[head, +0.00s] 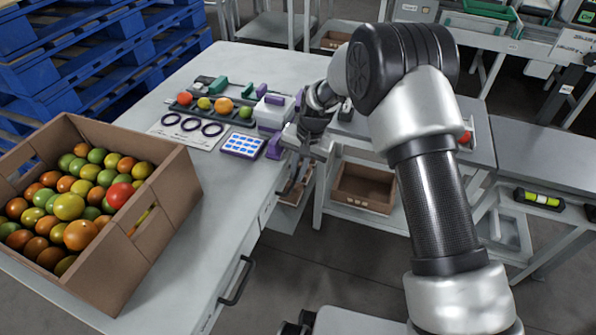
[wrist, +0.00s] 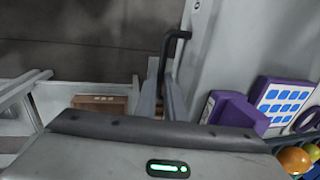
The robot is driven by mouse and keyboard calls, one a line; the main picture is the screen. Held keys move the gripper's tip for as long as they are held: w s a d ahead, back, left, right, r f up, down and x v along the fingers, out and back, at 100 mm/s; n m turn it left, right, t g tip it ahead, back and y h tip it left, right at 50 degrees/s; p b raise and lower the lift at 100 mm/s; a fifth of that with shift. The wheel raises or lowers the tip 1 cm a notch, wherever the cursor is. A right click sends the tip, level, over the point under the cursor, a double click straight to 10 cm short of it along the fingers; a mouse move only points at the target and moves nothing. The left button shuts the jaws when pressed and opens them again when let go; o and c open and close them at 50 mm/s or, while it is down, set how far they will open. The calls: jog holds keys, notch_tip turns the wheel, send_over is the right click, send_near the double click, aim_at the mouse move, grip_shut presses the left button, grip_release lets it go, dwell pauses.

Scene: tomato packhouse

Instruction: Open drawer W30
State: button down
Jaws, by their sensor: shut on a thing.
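My gripper (head: 289,188) is at the front side of the grey workbench (head: 228,190), past its edge. It also shows in the wrist view (wrist: 168,100), where its fingers close around a black bar handle (wrist: 174,48) on the bench's drawer side. The handle's far end sticks out beyond the fingers; its near part is hidden between them. A small pale label (head: 268,207) sits on the drawer front by my gripper, too small to read. I cannot tell whether this drawer stands out from the bench. A second black handle (head: 238,281) is on a nearer drawer front.
A cardboard crate of tomatoes (head: 178,190) stands on the bench at left. Purple rings (head: 191,123), a blue-squared panel (head: 242,145) and a row of tomatoes lie farther back. A brown box (head: 363,187) sits on a low shelf. The floor before the drawers is clear.

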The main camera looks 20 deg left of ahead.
jog(key=s+d+p, duration=0.1)
jog(key=d, duration=2)
jog(key=shift+s+d, duration=0.2)
jog(key=shift+s, duration=0.15)
jog(key=c, duration=2.1)
grip_release()
jog(key=shift+r, duration=0.1)
jog(key=d+r+p, duration=0.1)
jog(key=r, duration=0.4)
jog(key=d+r+p, duration=0.1)
jog(key=r, duration=0.5)
jog(key=d+r+p, duration=0.1)
jog(key=r+p, duration=0.1)
jog(key=r, duration=0.4)
jog(key=shift+s+d, duration=0.15)
jog(key=shift+d, duration=0.05)
